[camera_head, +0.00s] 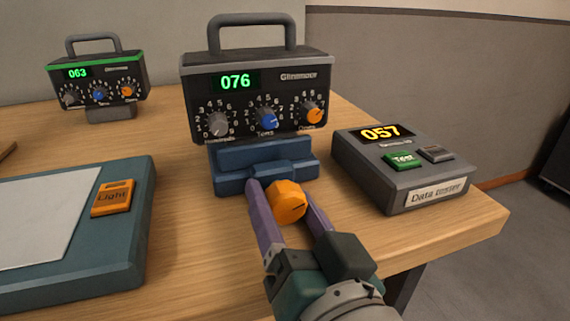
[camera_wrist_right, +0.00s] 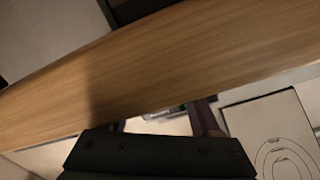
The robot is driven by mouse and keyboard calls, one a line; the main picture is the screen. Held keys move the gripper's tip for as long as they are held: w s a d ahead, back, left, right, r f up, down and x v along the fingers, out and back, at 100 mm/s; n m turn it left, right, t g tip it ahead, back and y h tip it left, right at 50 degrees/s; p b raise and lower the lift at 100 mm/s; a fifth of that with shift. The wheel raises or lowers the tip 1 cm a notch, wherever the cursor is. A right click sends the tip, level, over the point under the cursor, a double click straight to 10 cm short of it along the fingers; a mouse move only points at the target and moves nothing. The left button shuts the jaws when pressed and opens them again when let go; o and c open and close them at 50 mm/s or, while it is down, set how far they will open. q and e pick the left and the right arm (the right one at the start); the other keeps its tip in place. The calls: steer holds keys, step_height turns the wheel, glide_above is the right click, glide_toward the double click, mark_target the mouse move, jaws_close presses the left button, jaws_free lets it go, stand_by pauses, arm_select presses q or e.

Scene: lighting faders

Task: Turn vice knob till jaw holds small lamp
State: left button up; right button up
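The blue vice (camera_head: 232,184) stands near the table's front edge, below and in front of a dark control box (camera_head: 255,85) reading 076. Its orange knob (camera_head: 288,203) faces me. My right gripper (camera_head: 279,187) has one purple finger along each side of the knob, with no clear gap on either side. In the right wrist view, its dark body (camera_wrist_right: 160,153) hides most of the fingers, and the knob does not show. I cannot make out a separate small lamp or what the jaw touches. My left gripper is not in view.
A grey box (camera_head: 405,176) reading 057, with green and dark buttons, sits right of the vice. A teal panel (camera_head: 137,230) with an orange Light button (camera_head: 113,198) lies at left. A smaller box (camera_head: 96,80) reading 063 stands back left. Bare wood (camera_head: 175,165) separates panel and vice.

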steer(key=shift+o, duration=0.5)
steer(key=shift+f, duration=0.15)
steer(key=shift+d+f, duration=0.1)
